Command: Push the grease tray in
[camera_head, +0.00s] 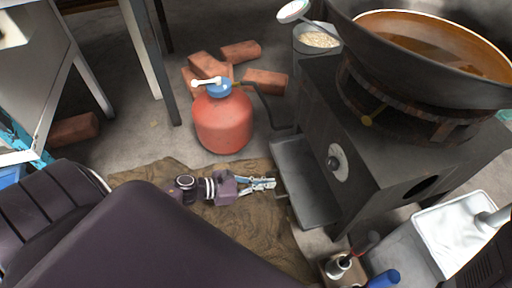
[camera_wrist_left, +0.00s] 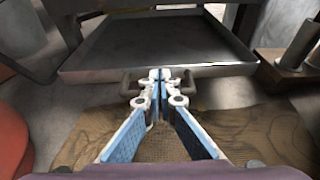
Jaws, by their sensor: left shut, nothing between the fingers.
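The grease tray (camera_head: 300,178) is a flat, dark metal tray with a low rim, sticking out from under the dark stove (camera_head: 318,115). In the left wrist view the tray (camera_wrist_left: 160,42) lies straight ahead, with a bar handle (camera_wrist_left: 203,84) on its near edge. My left gripper (camera_head: 270,184) is shut and empty, pointing at the tray's near edge. In the left wrist view its fingertips (camera_wrist_left: 161,76) are together at the middle of the handle; I cannot tell whether they touch the tray. The fingertips hide part of the handle. My right gripper is not in view.
A red gas cylinder (camera_head: 223,122) stands left of the stove, with a hose toward it and bricks (camera_head: 240,51) behind. A wide pan (camera_head: 430,85) sits on the stove. A brown mat (camera_head: 150,174) lies below my gripper. A white-lined container (camera_head: 455,240) stands at right.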

